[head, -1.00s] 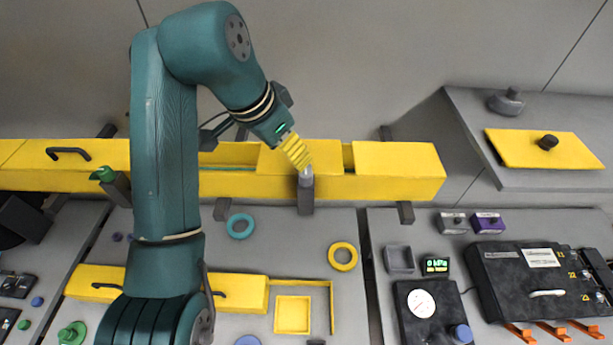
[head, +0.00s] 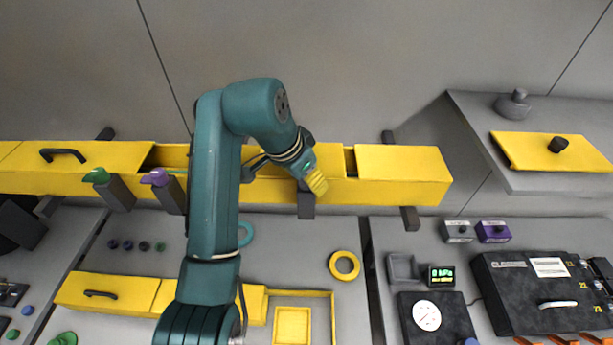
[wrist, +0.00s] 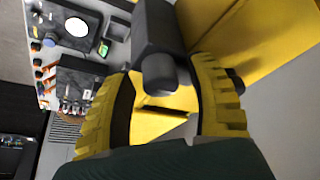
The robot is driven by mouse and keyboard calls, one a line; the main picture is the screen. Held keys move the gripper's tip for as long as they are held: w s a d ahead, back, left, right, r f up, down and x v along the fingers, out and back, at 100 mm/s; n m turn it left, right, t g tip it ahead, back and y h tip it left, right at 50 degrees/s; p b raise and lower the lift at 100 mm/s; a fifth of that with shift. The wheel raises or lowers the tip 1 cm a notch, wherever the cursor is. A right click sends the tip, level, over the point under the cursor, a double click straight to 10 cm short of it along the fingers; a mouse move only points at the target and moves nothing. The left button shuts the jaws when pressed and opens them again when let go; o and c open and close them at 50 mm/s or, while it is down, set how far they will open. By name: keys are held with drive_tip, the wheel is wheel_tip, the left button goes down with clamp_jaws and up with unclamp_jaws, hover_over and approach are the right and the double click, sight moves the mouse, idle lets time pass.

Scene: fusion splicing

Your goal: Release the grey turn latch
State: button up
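The grey turn latch (wrist: 160,76) shows in the wrist view as a dark grey rounded knob in front of a dark block. In the head view its block (head: 306,206) hangs on the front of the long yellow trough, and my gripper hides the knob. My gripper (head: 318,186) points down at it. In the wrist view its yellow ribbed fingers (wrist: 163,85) are open, one on each side of the knob, with a gap visible at both sides. Whether either finger touches is not clear.
A green latch (head: 97,175) and a purple latch (head: 155,177) sit on similar blocks to the left. The yellow trough (head: 400,190) runs behind.

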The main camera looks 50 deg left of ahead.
clamp_jaws()
drive_tip(key=shift+n+p, duration=0.35)
drive_tip(key=shift+n, duration=0.05)
drive_tip(key=n+y+p, duration=0.1)
drive_tip(key=n+p, duration=0.2)
drive_tip(key=shift+n+y, duration=0.3)
drive_tip(key=n+g+y+p, duration=0.1)
drive_tip(key=n+p, duration=0.2)
drive_tip(key=n, duration=0.1)
drive_tip(key=shift+p, duration=0.3)
drive_tip(key=n, duration=0.1)
drive_tip(key=n+g+y, duration=0.1)
drive_tip(key=n, duration=0.1)
drive_tip(key=n+p, duration=0.1)
drive_tip(key=n, duration=0.1)
drive_tip(key=shift+f+g, duration=0.25)
drive_tip(key=shift+g, duration=0.15)
drive_tip(key=shift+n+g+y, duration=0.4)
drive_tip(key=shift+n+g, duration=0.5)
drive_tip(key=shift+n, duration=1.4)
